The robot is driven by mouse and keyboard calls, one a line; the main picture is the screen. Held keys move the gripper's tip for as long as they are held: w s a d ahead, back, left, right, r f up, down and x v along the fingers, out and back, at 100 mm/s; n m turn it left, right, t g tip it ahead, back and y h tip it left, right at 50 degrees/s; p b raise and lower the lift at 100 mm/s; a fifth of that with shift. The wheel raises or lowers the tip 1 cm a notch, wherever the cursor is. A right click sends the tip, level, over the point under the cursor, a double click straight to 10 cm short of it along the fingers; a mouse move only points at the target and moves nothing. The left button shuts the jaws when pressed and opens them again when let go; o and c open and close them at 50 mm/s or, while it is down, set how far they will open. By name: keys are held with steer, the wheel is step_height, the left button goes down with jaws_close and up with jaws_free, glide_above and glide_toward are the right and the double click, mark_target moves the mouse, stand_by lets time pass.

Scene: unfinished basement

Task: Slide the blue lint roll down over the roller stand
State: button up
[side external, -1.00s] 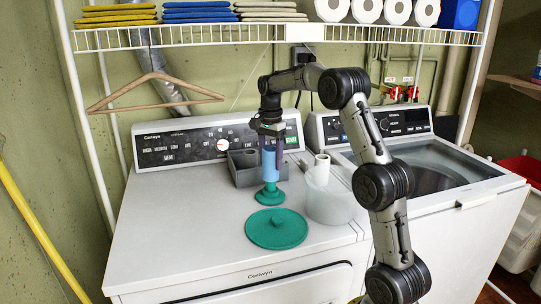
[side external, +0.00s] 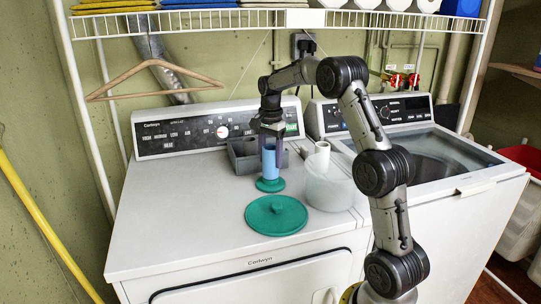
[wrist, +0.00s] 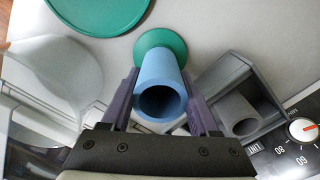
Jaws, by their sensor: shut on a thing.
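The blue lint roll (side external: 269,160) is upright between the fingers of my gripper (side external: 271,148), which is shut on its sides. It also shows in the wrist view (wrist: 160,80), with its dark open bore facing the camera. The green roller stand (side external: 270,185) is on the white machine top directly below the roll. The roll's lower end is at or very close to the stand's round base. The stand's post is hidden, and I cannot tell if the roll touches the base.
A green round lid (side external: 276,215) lies in front of the stand. A frosted tub (side external: 329,188) with a white roll (side external: 322,153) stands to the right. A grey box (side external: 243,157) is close behind the stand. The machine top at the left is clear.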

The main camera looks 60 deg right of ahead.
steer(key=o, duration=1.4)
